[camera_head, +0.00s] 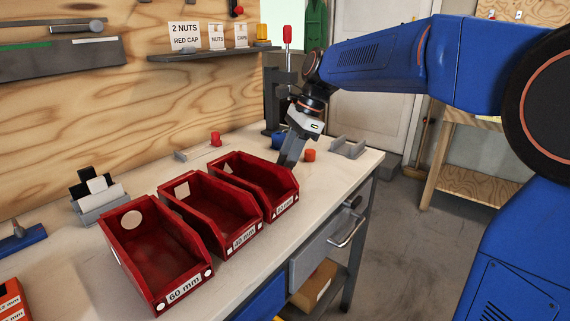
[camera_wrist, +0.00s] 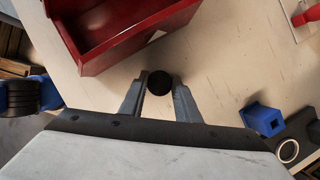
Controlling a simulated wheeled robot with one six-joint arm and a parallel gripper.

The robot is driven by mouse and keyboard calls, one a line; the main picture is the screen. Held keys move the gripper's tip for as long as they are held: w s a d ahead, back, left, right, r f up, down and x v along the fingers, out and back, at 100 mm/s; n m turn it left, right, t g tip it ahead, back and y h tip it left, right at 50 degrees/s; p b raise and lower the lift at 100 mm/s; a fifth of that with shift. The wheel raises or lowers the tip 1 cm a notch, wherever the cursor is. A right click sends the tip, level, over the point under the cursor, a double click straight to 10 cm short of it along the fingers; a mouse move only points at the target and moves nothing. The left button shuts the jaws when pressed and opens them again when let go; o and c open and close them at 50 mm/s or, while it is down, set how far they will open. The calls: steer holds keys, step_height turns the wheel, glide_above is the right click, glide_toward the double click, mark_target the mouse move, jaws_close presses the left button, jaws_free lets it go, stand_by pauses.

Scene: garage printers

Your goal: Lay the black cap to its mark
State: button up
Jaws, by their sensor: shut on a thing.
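The black cap (camera_wrist: 160,82) is a round dark disc between the two fingertips in the wrist view. In the head view I cannot make it out. My gripper (camera_wrist: 159,92) is shut on it, and it also shows in the head view (camera_head: 284,165), pointing down just behind the rightmost red bin. I cannot tell whether the cap touches the bench. I cannot make out a mark that is clearly the cap's own.
Three red bins (camera_head: 158,293) stand in a row, the rightmost close to my gripper. A red-orange cap (camera_head: 310,155) and grey bracket (camera_head: 348,147) are to the right. A blue block (camera_wrist: 263,120) and red piece (camera_head: 215,138) are nearby.

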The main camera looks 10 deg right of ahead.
steer(key=shift+f, duration=0.1)
steer(key=o, duration=1.1)
steer(key=shift+c, duration=0.2)
